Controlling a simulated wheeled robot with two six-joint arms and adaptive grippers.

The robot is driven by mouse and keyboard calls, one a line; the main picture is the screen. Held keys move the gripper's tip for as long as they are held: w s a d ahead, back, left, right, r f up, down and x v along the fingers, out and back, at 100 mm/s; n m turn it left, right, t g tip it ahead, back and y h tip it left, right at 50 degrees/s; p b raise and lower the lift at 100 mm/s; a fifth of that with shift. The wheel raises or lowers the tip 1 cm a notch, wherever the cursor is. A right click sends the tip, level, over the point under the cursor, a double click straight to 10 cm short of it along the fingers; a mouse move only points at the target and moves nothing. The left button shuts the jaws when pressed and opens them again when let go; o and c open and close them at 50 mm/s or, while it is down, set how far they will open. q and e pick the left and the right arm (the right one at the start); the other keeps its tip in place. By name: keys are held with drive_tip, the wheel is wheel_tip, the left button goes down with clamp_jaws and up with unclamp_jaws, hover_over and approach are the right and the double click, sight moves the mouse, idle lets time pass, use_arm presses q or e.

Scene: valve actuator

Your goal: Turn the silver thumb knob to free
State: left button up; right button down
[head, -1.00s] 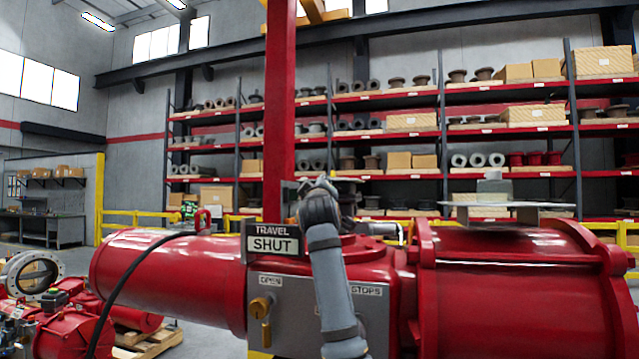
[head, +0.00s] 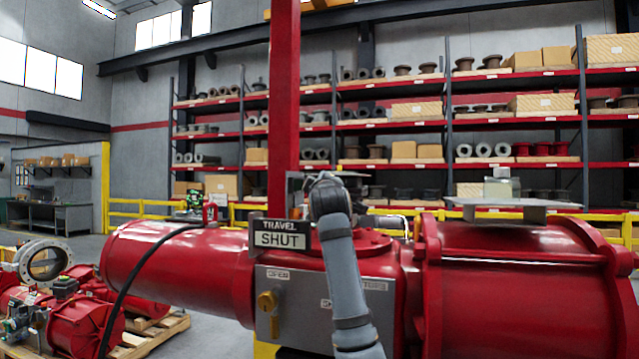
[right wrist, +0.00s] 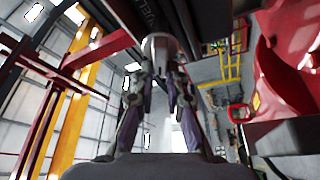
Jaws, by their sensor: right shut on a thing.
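The silver thumb knob (right wrist: 160,48) shows in the right wrist view as a short bright cylinder under a dark panel. The two fingers of my right gripper (right wrist: 162,75) are closed on it from either side. In the head view my right arm rises in front of the red valve actuator (head: 190,270). Its wrist is beside the TRAVEL SHUT sign (head: 281,240), and it hides the fingers and the knob. Whether the knob has turned cannot be seen. My left gripper is in neither view.
A brass padlock-like piece (head: 268,302) hangs on the grey front plate (head: 295,325). A black cable (head: 140,270) runs over the red cylinder. A red post (head: 285,110) stands behind the sign. A flat plate (head: 510,204) sits atop the right cylinder.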

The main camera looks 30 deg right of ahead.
drive_tip(key=c, duration=1.4)
unclamp_jaws()
drive_tip(key=shift+d+f, duration=0.1)
drive_tip(key=shift+f, duration=0.1)
drive_tip(key=shift+o, duration=0.2)
drive_tip(key=v, duration=1.1)
drive_tip(key=shift+s+d+f, duration=0.15)
drive_tip(key=shift+s+f, duration=0.05)
drive_tip(key=shift+s, duration=0.25)
drive_tip(key=shift+d, duration=0.1)
